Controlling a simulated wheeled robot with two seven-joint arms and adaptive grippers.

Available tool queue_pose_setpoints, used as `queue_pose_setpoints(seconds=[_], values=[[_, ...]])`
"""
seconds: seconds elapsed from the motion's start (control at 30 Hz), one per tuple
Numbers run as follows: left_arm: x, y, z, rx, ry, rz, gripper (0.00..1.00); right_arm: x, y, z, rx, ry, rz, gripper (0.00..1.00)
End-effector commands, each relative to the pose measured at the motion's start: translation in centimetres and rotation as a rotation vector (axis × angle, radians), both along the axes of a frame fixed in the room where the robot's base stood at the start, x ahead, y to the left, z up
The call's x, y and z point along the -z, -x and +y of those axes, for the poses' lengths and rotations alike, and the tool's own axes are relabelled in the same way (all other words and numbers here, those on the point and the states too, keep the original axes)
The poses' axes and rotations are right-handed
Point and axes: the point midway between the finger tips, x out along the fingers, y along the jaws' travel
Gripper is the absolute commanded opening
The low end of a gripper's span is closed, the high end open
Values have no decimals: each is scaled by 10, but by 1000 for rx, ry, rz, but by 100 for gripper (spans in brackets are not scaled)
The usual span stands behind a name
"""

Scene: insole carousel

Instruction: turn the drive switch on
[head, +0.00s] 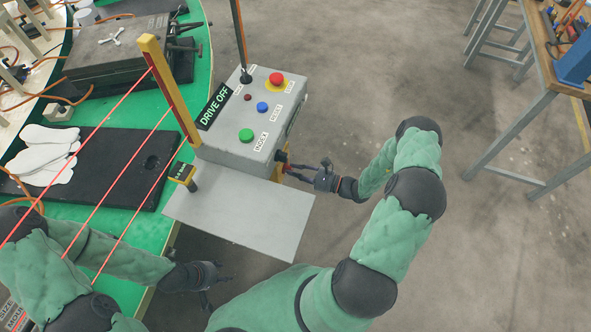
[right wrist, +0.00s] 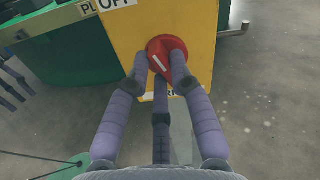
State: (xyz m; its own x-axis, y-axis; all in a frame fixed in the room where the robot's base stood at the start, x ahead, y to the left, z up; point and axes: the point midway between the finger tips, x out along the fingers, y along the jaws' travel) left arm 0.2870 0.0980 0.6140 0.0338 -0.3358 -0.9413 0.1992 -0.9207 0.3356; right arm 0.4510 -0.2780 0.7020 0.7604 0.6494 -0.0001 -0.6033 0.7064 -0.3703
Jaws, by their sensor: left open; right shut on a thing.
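The drive switch is a red rotary knob (right wrist: 166,50) with a white mark, on a yellow plate (right wrist: 200,25) with an "OFF" label above it, in the right wrist view. A second label below the knob is mostly hidden by my fingers. My right gripper (right wrist: 160,75) has its fingers closed around the knob. In the head view my right gripper (head: 290,171) reaches the side of the grey control box (head: 225,148), and the knob is mostly hidden. A sign (head: 215,106) on the box reads "DRIVE OFF". My left gripper (head: 218,281) is open and empty, below the grey shelf.
The box top carries a green button (head: 246,135), a blue button (head: 262,106) and a red emergency button (head: 276,79). A grey shelf (head: 240,215) juts out in front. White insoles (head: 45,155) lie left, behind red beams. The floor to the right is clear up to a workbench (head: 545,60).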

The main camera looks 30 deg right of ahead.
Motion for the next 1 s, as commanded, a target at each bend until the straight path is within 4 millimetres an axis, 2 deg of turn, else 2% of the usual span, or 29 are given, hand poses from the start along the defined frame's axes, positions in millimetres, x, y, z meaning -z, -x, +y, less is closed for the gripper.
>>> queue_pose_setpoints(seconds=[0.4,1.0], values=[[-19,0,0,0,0,0,49,-3,-1,-1,1,-302,258,0],[-34,0,0,0,0,0,49,-4,-3,-4,1,-714,609,0]])
